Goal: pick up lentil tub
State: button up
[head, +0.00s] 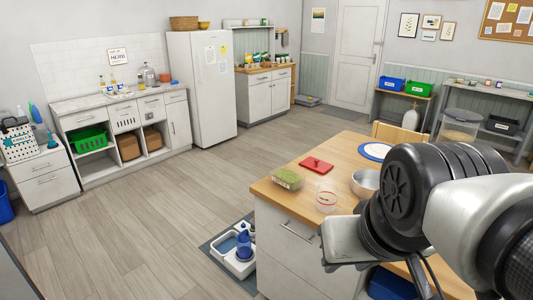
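A small clear tub with green contents (288,178), which looks like the lentil tub, sits near the left edge of the wooden-topped island (276,196). Its label is too small to read. My arm (425,200) fills the right side of the head view, with a grey block (345,243) at its lower left that may be my gripper's body. It is to the right of the tub and apart from it. No fingertips show, so I cannot see whether the gripper is open or holds anything.
On the island, a red flat item (316,165), a clear measuring cup (326,197), a metal bowl (365,183) and a blue-rimmed plate (377,151) stand near the tub. A grey mat with a feeder (237,255) lies left of the island. The wooden floor (160,210) is open.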

aim_at(291, 180)
jog(key=i+j+z, duration=0.15)
jog(key=z, duration=0.2)
jog(key=i+j+z, duration=0.15)
jog(key=z, duration=0.2)
jog(key=i+j+z, duration=0.1)
jog(key=j+z, duration=0.25)
jog(key=i+j+z, duration=0.1)
jog(key=j, duration=0.25)
jog(key=i+j+z, duration=0.15)
jog(key=j, duration=0.2)
jog(key=i+j+z, duration=0.1)
jog(key=j, duration=0.25)
jog(key=i+j, duration=0.1)
jog(key=j, duration=0.4)
jog(key=i+j, duration=0.15)
jog(key=j, duration=0.4)
jog(key=i+j, duration=0.1)
jog(key=j, duration=0.4)
jog(key=i+j+z, duration=0.1)
jog(key=j, duration=0.45)
